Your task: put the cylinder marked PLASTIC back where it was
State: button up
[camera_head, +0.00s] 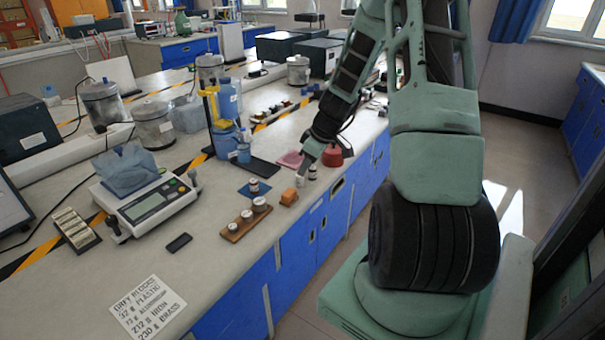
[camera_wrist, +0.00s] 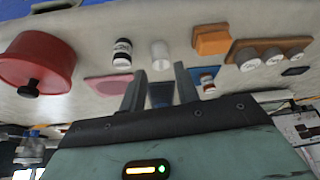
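No marking on the cylinders is legible, so I cannot tell which reads PLASTIC. Three grey-topped cylinders (camera_wrist: 272,56) stand on a wooden board (camera_head: 232,237). A small red-and-white cylinder (camera_head: 254,186) stands on a blue pad (camera_head: 245,193); it also shows in the wrist view (camera_wrist: 208,83). A pale cylinder (camera_wrist: 160,54) and a black-and-white cylinder (camera_wrist: 122,53) stand side by side on the bench beyond my fingertips. My gripper (camera_wrist: 161,82) is open, with nothing between its fingers. In the head view its fingertips are hard to make out.
An orange block (camera_head: 289,196) lies beside the board. A red lidded pot (camera_wrist: 38,62) and a pink pad (camera_head: 290,159) are near my gripper. A scale (camera_head: 150,206) stands left, with a printed card (camera_head: 147,307) in front. The bench's front edge runs close by the small items.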

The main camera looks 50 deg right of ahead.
jog(key=a+v, duration=0.1)
jog(key=v, duration=0.6)
jog(key=a+r+n+g+y, duration=0.1)
jog(key=a+r, duration=0.1)
jog(key=a, duration=1.2)
jog(key=a+r+n+g+y, duration=0.1)
jog(key=a+r+n+g, duration=0.1)
jog(key=a, duration=1.2)
jog(key=s+a+r+n+g+h, duration=0.1)
jog(key=s+a+r+h, duration=0.1)
jog(key=s+a, duration=1.4)
jog(key=shift+s+n, duration=0.4)
jog(key=shift+s, duration=0.7)
jog(key=shift+a, duration=0.15)
jog(key=shift+r+p, duration=0.55)
jog(key=shift+r, duration=0.05)
